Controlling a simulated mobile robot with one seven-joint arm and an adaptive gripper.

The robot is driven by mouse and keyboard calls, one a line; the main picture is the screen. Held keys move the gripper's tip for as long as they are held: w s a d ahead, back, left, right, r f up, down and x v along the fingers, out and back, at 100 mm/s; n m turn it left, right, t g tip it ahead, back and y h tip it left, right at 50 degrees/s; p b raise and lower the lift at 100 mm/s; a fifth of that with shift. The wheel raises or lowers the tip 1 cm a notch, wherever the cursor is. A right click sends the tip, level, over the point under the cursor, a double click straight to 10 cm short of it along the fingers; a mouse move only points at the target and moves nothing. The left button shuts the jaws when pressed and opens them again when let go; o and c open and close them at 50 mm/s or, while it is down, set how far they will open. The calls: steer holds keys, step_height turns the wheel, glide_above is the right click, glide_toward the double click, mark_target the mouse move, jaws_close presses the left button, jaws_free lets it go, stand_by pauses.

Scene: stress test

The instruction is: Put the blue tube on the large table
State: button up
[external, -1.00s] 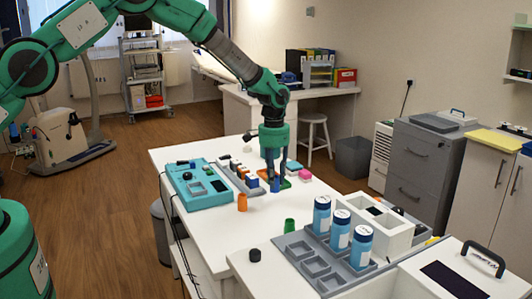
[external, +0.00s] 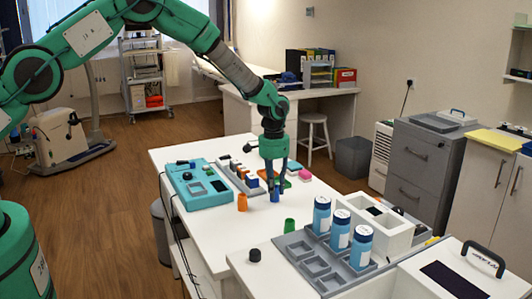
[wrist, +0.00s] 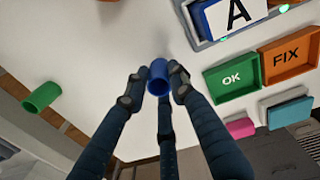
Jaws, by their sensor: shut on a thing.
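The blue tube (external: 275,196) is between the fingertips of my gripper (external: 274,188), low over the large white table (external: 222,230). In the wrist view the blue tube (wrist: 158,77) is gripped between the fingertips (wrist: 157,88), with its open end toward the camera. White tabletop (wrist: 105,60) lies around it. I cannot tell whether the tube's lower end touches the table.
A green tube (external: 289,226) and an orange tube (external: 242,202) stand nearby. The green OK tray (wrist: 231,77) and orange FIX tray (wrist: 288,57) lie to the right in the wrist view. A turquoise device (external: 196,186) is at left. The front-left tabletop is mostly clear.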

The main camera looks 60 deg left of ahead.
steer(key=shift+f, duration=0.15)
steer(key=o, duration=0.9)
steer(key=shift+o, duration=0.2)
step_height(320, 180, up, 12)
steer(key=p, duration=0.1)
steer(key=shift+a+p, duration=0.2)
steer(key=shift+p, duration=0.15)
steer(key=shift+r, duration=0.2)
